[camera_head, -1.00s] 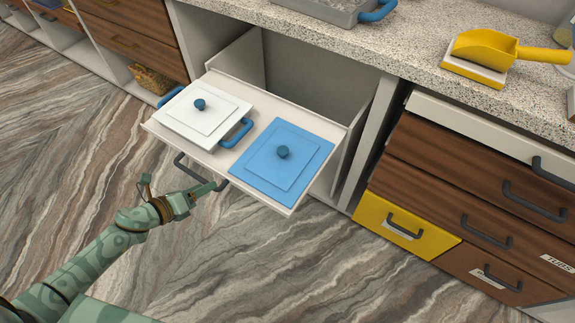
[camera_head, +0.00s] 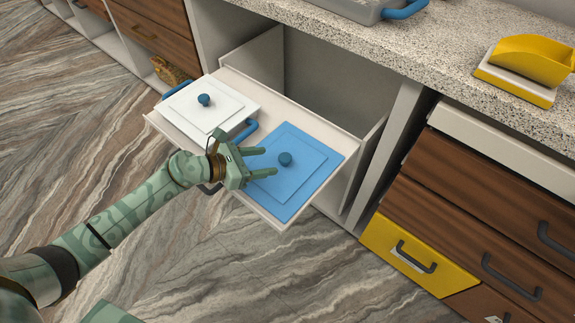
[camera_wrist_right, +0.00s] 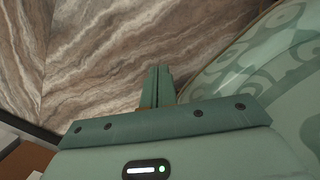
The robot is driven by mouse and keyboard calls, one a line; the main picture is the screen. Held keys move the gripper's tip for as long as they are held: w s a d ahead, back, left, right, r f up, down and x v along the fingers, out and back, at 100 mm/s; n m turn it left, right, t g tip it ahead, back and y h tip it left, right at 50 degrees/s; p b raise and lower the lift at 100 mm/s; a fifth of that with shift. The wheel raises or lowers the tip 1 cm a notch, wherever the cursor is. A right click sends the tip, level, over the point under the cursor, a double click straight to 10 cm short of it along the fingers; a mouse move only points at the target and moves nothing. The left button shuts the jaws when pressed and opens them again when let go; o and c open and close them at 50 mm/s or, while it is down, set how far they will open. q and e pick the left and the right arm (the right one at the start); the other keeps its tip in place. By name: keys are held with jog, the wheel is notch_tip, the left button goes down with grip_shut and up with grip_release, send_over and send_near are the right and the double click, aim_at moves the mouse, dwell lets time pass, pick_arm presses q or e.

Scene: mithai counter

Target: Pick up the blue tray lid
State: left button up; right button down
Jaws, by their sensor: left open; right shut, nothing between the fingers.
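The blue tray lid (camera_head: 302,190) lies flat on the right half of the pulled-out drawer shelf (camera_head: 308,122). A dark blue knob (camera_head: 285,159) stands at its middle. My left gripper (camera_head: 268,162) is open, with its fingers pointing right toward the knob. The fingertips are above the left part of the lid, just short of the knob; I cannot tell their height. The gripper hides part of the lid's left edge. My right gripper (camera_wrist_right: 158,85) shows only in the right wrist view, shut and empty, with patterned floor behind it.
A white lid with a blue knob (camera_head: 204,100) sits left on the shelf, with a blue handle (camera_head: 241,131) beside it. The speckled counter (camera_head: 410,70) overhangs behind, holding a yellow scoop (camera_head: 535,60). A yellow drawer (camera_head: 415,255) is at right. Floor in front is clear.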

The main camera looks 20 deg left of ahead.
aim_at(283, 158)
pick_arm(q)
jog(key=x, duration=0.2)
jog(key=shift+w+d+f+b, duration=0.15)
jog(key=shift+w+b, duration=0.1)
jog(key=shift+b, duration=0.05)
jog(key=b+x, duration=0.2)
jog(key=x, duration=0.2)
jog(key=shift+w+d, duration=0.25)
jog(key=c, duration=1.1)
pick_arm(e)
jog(key=w+n, duration=0.1)
jog(key=w, duration=0.6)
jog(key=shift+t+h, duration=0.3)
jog(key=shift+a+r, duration=0.1)
